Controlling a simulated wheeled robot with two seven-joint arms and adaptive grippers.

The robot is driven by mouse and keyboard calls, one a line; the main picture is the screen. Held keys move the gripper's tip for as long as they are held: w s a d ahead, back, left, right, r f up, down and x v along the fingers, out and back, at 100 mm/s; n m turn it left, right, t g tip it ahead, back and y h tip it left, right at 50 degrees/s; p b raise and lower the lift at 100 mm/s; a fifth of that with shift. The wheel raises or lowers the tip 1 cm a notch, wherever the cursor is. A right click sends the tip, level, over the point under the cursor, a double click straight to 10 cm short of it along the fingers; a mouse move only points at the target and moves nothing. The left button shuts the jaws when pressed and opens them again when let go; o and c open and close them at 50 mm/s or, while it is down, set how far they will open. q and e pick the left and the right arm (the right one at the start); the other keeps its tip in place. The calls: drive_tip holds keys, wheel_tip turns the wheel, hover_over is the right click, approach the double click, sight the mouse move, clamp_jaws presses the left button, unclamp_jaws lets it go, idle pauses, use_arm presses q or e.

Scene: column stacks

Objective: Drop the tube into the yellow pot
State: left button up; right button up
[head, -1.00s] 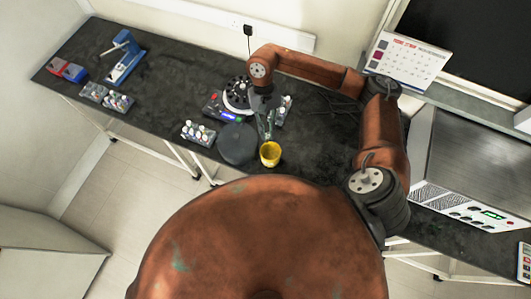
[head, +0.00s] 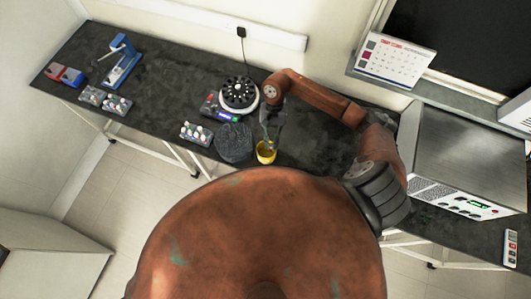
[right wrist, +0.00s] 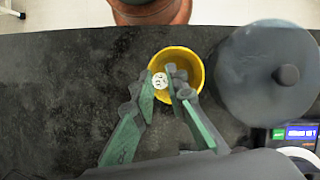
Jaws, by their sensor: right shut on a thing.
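The yellow pot (head: 266,157) stands on the dark bench near its front edge. My right gripper (head: 268,137) points down just over the pot. In the right wrist view, my right gripper (right wrist: 162,80) is shut on the tube (right wrist: 160,80), whose round white cap end shows between the fingertips. The tube lies in front of the left part of the pot's opening (right wrist: 190,55). The tube's lower part is hidden, and I cannot tell how deep it reaches. My left gripper is not in view.
A grey round lid (head: 234,143) with a knob lies close beside the pot. Behind it is a centrifuge (head: 239,94) with a lit display. A rack of white-capped tubes (head: 196,134) stands to the left. A metal oven-like box (head: 455,150) is at the right.

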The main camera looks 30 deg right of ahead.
drive_tip(key=shift+f, duration=0.4)
drive_tip(key=o, duration=0.8)
drive_tip(key=shift+c, duration=0.2)
drive_tip(key=v, duration=1.2)
